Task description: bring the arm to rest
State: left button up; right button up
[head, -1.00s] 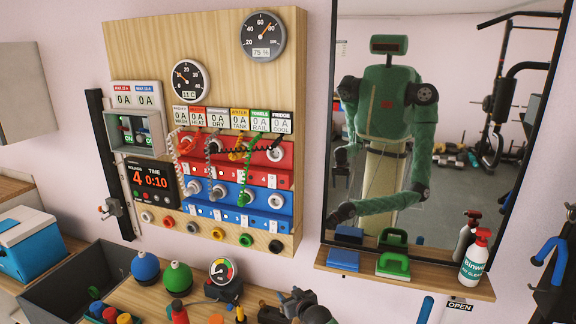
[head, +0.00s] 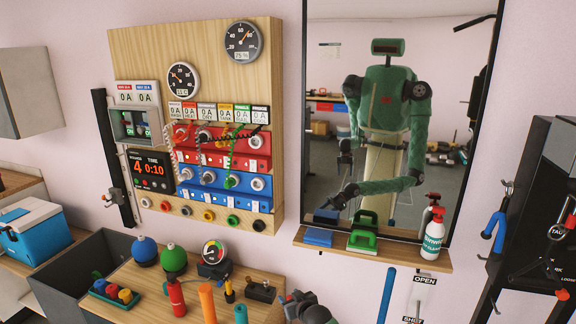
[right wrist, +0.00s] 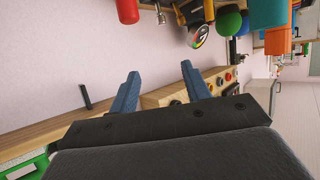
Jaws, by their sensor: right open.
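My right gripper (head: 300,306) shows in the head view only as a dark and green part at the bottom edge, in front of the workbench. Its fingers do not show clearly there. In the right wrist view its two blue fingers (right wrist: 160,76) stand apart with nothing between them. My left gripper is not directly in view. The wall mirror (head: 325,90) reflects my green body, with one forearm held across the front.
A workbench (head: 140,309) holds a gauge (head: 213,252), two round-topped bulbs and several tools. A wooden panel (head: 150,48) hangs behind.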

jog(key=s+d+f+m+g+h+b, duration=0.1)
jog(key=s+d+f+g+h+b, duration=0.15)
jog(key=s+d+f, duration=0.4)
jog(key=s+d+f+m+g+h+b, duration=0.1)
jog(key=s+d+f+g+h, duration=0.2)
jog(key=s, duration=0.6)
pick_arm(q)
jog(key=a+f+b, duration=0.1)
jog(key=f+b, duration=0.2)
jog(key=f, duration=1.4)
jog(key=a+f+g+y+b, duration=0.1)
jog(key=a+f+b, duration=0.1)
jog(key=f, duration=1.5)
jog(key=shift+w+a+f+b, duration=0.25)
jog(key=shift+f+b, duration=0.1)
jog(key=shift+b, duration=0.4)
pick_arm(e)
jog(key=s+d+f+g, duration=0.1)
jog(key=s+d+f, duration=0.1)
jog(key=s+f, duration=0.6)
jog(key=s+d+f+m+g, duration=0.1)
jog(key=s+f+g, duration=0.1)
jog(key=s+f, duration=0.7)
jog(key=s+d+f+g, duration=0.2)
jog(key=s+f, duration=0.6)
jog(key=s, duration=1.2)
jog(key=shift+s+d+f+m, duration=0.3)
jog(key=shift+s+f, duration=0.05)
